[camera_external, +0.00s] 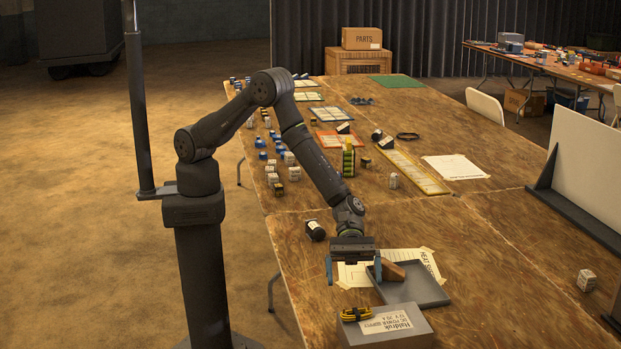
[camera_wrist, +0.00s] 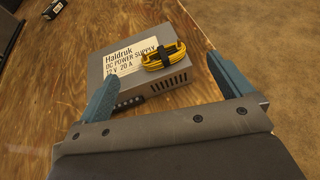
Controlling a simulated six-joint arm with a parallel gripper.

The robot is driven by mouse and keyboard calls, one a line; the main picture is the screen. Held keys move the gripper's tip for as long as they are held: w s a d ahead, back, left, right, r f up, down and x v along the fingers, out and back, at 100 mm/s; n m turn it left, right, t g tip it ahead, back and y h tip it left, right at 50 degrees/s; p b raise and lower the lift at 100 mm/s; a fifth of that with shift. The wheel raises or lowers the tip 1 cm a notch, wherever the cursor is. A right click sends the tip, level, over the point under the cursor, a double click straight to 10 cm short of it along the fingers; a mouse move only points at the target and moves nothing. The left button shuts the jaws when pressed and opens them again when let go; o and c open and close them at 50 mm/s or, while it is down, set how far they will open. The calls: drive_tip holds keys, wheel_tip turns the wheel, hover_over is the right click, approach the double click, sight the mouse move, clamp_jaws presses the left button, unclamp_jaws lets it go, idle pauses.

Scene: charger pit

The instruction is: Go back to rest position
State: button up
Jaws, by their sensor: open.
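My gripper (camera_external: 353,272) hangs above the near part of the wooden table (camera_external: 490,240), with its blue fingers spread apart and nothing between them. In the wrist view my gripper (camera_wrist: 165,85) points toward a grey power supply box (camera_wrist: 110,65) labelled Haldruk. A coiled yellow cable (camera_wrist: 165,55) with a black band lies on top of the box. In the external view the power supply (camera_external: 390,330) stands at the table's near edge, in front of my gripper, with the yellow cable (camera_external: 356,314) on it.
A grey tray (camera_external: 428,291) with a brown block (camera_external: 392,271) lies right of my gripper, by a taped paper sheet (camera_external: 350,275). Several small boxes and coloured trays stand farther back. A white panel (camera_external: 590,165) stands at right.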

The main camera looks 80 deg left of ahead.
sight(356, 314)
drive_tip(key=x, duration=1)
drive_tip(key=shift+s+f, duration=0.1)
drive_tip(key=shift+f, duration=0.25)
drive_tip(key=r, duration=0.5)
drive_tip(key=shift+s, duration=0.4)
drive_tip(key=s+a+r, duration=0.2)
drive_tip(key=s+r, duration=0.4)
drive_tip(key=s, duration=0.5)
drive_tip(key=a+f+n+t, duration=0.15)
drive_tip(key=a+f, duration=0.45)
drive_tip(key=a, duration=0.7)
drive_tip(key=w+f, duration=0.2)
drive_tip(key=w, duration=0.2)
drive_tip(key=w+f, duration=0.2)
drive_tip(key=w, duration=0.2)
drive_tip(key=w+f, duration=0.3)
drive_tip(key=w, duration=0.1)
drive_tip(key=shift+f, duration=0.85)
